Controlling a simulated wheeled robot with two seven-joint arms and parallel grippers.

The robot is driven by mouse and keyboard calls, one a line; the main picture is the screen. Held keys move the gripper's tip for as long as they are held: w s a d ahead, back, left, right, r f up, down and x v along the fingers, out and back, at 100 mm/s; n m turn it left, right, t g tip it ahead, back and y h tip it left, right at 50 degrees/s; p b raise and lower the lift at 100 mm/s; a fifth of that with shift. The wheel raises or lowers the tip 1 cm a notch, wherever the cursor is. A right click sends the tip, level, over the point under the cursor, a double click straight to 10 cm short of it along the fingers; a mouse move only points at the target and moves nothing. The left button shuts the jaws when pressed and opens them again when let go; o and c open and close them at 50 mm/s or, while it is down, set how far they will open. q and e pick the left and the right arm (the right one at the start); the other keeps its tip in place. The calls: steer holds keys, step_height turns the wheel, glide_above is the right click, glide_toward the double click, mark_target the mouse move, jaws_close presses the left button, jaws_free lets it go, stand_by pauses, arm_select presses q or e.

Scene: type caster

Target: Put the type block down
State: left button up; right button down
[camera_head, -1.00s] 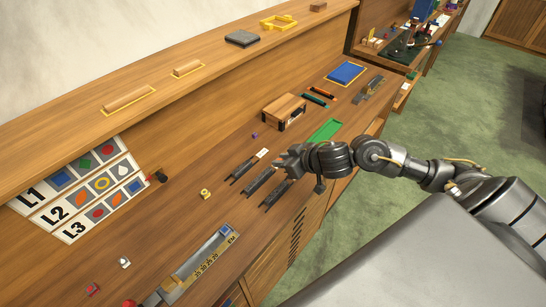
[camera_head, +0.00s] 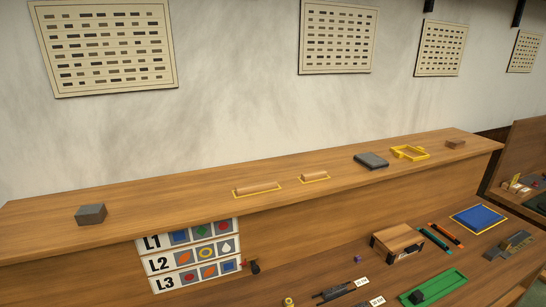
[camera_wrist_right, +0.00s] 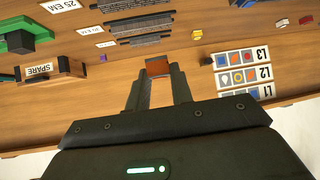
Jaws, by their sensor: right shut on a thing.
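In the right wrist view my right gripper (camera_wrist_right: 157,75) is shut on a small block with a reddish-orange face (camera_wrist_right: 158,67), taken to be the type block. It is held between the fingertips above the wooden bench; whether it touches anything below cannot be told. The L1, L2, L3 picture chart shows upside down (camera_wrist_right: 244,73) to the right of the fingers, and dark slotted racks (camera_wrist_right: 140,25) lie beyond them. In the head view the same chart (camera_head: 192,257) hangs below the shelf. Neither gripper shows in the head view.
A wooden stand (camera_head: 398,240), a green tray (camera_head: 433,287) with a dark block and a blue mat (camera_head: 479,218) are on the bench. The shelf (camera_head: 330,180) carries a grey block (camera_head: 90,214), a dark slab (camera_head: 371,161) and a yellow frame (camera_head: 409,153).

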steer(key=shift+w+a+r+n+g+y+b, duration=0.15)
steer(key=shift+a+n+g+y+b, duration=0.6)
steer(key=shift+b, duration=0.75)
steer(key=shift+w+a+f+n+g+y+b, duration=0.1)
steer(key=shift+w+a+n+g+y+b, duration=0.25)
steer(key=shift+a+n+b, duration=0.9)
steer(key=shift+w+a+r+n+g+y+b, duration=0.15)
steer(key=shift+a+n+g+y+b, duration=0.45)
steer(key=shift+b, duration=1.1)
steer(key=shift+f, duration=0.1)
steer(key=shift+a, duration=0.2)
